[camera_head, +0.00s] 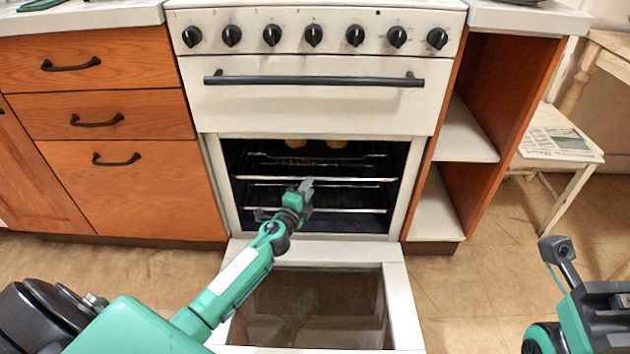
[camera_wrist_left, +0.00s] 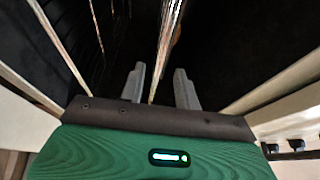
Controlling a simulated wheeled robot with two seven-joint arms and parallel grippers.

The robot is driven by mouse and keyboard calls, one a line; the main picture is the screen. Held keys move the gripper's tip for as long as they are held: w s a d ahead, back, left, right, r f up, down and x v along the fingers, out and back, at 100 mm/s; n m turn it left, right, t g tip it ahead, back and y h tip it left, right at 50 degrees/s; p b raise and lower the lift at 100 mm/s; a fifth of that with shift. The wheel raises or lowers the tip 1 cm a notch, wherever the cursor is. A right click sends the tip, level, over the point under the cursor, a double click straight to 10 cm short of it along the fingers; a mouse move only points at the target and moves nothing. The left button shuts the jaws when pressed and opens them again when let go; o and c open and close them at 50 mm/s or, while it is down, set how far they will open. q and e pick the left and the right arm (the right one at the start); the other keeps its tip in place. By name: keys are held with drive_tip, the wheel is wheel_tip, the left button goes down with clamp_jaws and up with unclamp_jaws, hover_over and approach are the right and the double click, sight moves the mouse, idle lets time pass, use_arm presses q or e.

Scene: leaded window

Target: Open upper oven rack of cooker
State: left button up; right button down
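The white cooker (camera_head: 433,99) has its lower oven door (camera_head: 405,305) folded down open. The upper oven rack (camera_head: 350,179) is inside the dark oven cavity, with its bright front bar near the opening. The lower rack (camera_head: 345,210) sits below it. My left gripper (camera_head: 305,186) is at the upper rack's front bar. In the left wrist view the fingers (camera_wrist_left: 160,88) are apart, and the upper rack's bar (camera_wrist_left: 165,45) runs between them. I cannot tell whether either finger touches it. Part of my right arm shows at lower right; its gripper does not show.
Two round brownish items (camera_head: 336,143) are at the back above the upper rack. A closed panel with a black handle (camera_head: 315,79) is above the opening. Wooden drawers (camera_head: 110,110) stand left, open shelves (camera_head: 462,135) right. A small table with a newspaper (camera_head: 550,143) stands far right.

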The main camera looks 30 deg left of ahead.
sight(315, 177)
use_arm(q)
drive_tip(key=shift+w+a+b, duration=0.15)
drive_tip(key=shift+w+b, duration=0.4)
drive_tip(key=shift+w, duration=2.25)
clamp_jaws()
